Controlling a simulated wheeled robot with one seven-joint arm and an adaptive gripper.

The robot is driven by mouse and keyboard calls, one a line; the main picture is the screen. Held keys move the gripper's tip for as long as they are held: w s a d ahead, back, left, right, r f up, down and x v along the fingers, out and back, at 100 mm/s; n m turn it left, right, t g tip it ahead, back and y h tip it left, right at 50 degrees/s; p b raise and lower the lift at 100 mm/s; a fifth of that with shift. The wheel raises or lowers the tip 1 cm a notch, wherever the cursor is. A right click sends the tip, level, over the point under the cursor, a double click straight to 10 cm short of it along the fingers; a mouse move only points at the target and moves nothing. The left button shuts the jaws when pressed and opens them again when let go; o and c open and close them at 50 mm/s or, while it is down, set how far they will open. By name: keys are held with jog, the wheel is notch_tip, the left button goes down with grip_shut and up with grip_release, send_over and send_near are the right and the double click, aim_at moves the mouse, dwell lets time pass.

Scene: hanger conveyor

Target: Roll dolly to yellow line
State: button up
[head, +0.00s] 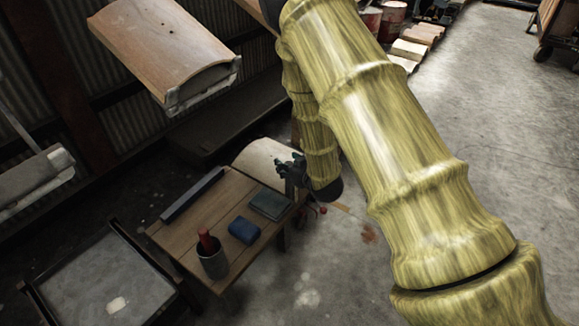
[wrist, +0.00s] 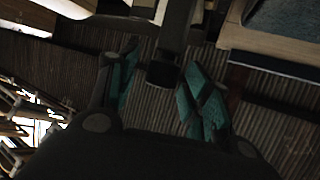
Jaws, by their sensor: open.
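A wheeled wooden cart (head: 551,28), possibly the dolly, shows only in part at the top right edge of the head view, with a dark caster under it. I cannot make out a yellow line on the floor. My gripper (head: 291,172) is small and dark in the head view, beside the right end of the small wooden table and far from the cart. In the wrist view my gripper (wrist: 160,92) shows its two teal-padded fingers spread apart. A dark bar with a block at its end shows between them; I cannot tell whether they touch it.
A curved wooden panel (head: 160,42) is at upper left. A black-framed tray (head: 105,285) is lower left. Floor (head: 480,120) at right is clear.

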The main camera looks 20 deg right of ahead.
grip_shut()
jog(key=w+d+p, duration=0.5)
jog(key=w+d, duration=0.3)
jog(key=d, duration=0.3)
jog(key=shift+w, duration=0.35)
grip_release()
jog(key=shift+s, duration=0.1)
jog(key=v, duration=1.2)
